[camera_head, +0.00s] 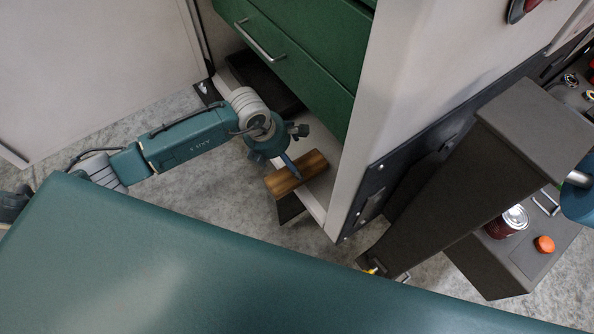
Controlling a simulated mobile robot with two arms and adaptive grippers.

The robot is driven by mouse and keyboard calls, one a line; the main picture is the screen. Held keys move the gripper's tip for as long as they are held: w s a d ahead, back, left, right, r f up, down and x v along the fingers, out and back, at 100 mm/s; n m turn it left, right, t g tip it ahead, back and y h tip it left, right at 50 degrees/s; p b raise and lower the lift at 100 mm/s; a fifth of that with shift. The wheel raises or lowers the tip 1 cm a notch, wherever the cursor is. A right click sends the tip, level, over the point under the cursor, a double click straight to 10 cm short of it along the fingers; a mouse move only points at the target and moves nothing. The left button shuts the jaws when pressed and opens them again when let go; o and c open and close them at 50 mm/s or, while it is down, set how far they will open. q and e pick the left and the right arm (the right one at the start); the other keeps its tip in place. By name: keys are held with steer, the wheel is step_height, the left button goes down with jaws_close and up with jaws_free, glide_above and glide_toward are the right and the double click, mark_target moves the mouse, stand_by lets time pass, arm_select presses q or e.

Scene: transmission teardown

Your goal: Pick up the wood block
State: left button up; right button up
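The wood block (313,164) is a brown piece with visible grain, lying at a slant at the front edge of the low shelf under the green drawers. My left gripper (293,167) reaches it from the upper left. One slim finger lies across the block's middle and appears to touch it. The other finger is hidden, so I cannot tell whether the gripper is closed on the block. I also cannot tell whether the block rests on the shelf edge or is held above it. My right gripper is out of view.
Green drawers (300,60) stand above the low shelf (320,190), which holds a dark tray (262,82). A pale cabinet side (400,90) is to the right. A dark grey stand (455,185), a can (508,222) and an orange cap (544,244) are farther right.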

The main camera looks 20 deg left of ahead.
arm_select(q)
steer(key=shift+w+f, duration=0.1)
steer(key=shift+f, duration=0.25)
steer(key=x, duration=0.2)
steer(key=p+x, duration=0.1)
steer(key=x, duration=0.2)
steer(key=shift+d, duration=0.4)
steer(key=shift+f, duration=0.15)
steer(key=c, duration=1.6)
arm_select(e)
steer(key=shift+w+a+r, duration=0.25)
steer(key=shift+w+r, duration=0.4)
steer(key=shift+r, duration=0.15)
